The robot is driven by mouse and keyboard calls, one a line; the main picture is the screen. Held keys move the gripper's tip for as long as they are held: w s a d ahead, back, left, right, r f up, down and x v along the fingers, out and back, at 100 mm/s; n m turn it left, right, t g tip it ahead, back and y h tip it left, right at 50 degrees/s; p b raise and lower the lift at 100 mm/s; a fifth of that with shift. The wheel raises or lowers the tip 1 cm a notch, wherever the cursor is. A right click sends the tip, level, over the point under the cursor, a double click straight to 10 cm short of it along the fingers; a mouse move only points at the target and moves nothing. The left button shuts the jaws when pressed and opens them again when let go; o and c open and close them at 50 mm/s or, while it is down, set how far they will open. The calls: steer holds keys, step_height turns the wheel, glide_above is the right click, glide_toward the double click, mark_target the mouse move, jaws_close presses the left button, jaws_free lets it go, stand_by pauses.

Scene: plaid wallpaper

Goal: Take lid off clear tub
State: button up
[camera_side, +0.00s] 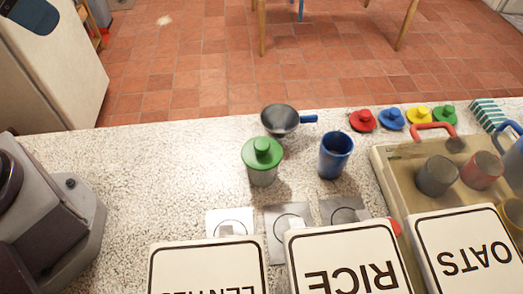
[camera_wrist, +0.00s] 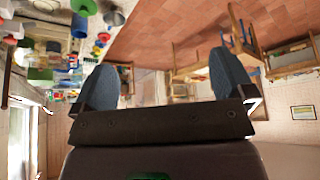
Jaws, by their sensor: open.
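The clear tub (camera_side: 262,177) stands upright on the speckled counter near the middle of the side view. Its green lid (camera_side: 263,152), with a round knob on top, sits on its mouth. My gripper (camera_wrist: 166,68) shows in the wrist view with its two dark blue fingers wide apart and nothing between them. The gripper does not show in the side view, so it is away from the tub. In the wrist view, small coloured items crowd the upper left, and I cannot tell for sure which is the tub.
A grey pan (camera_side: 279,120) stands just behind the tub and a blue cup (camera_side: 335,157) to its right. Loose lids, one red (camera_side: 363,120), lie at the back right. A beige tray (camera_side: 400,180) is at right. Large labelled boxes, one RICE (camera_side: 345,262), stand in front.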

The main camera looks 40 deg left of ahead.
steer(key=w+d+f+m+g, duration=0.2)
steer(key=w+d+f+g, duration=0.1)
steer(key=w+d+f, duration=0.15)
steer(key=n+g, duration=0.3)
steer(key=n, duration=1)
glide_above(262, 144)
step_height(262, 144, down, 11)
steer(key=shift+n, duration=0.3)
step_height(262, 144, down, 12)
steer(key=shift+f, duration=0.15)
steer(key=shift+c, duration=0.2)
steer(key=c, duration=0.7)
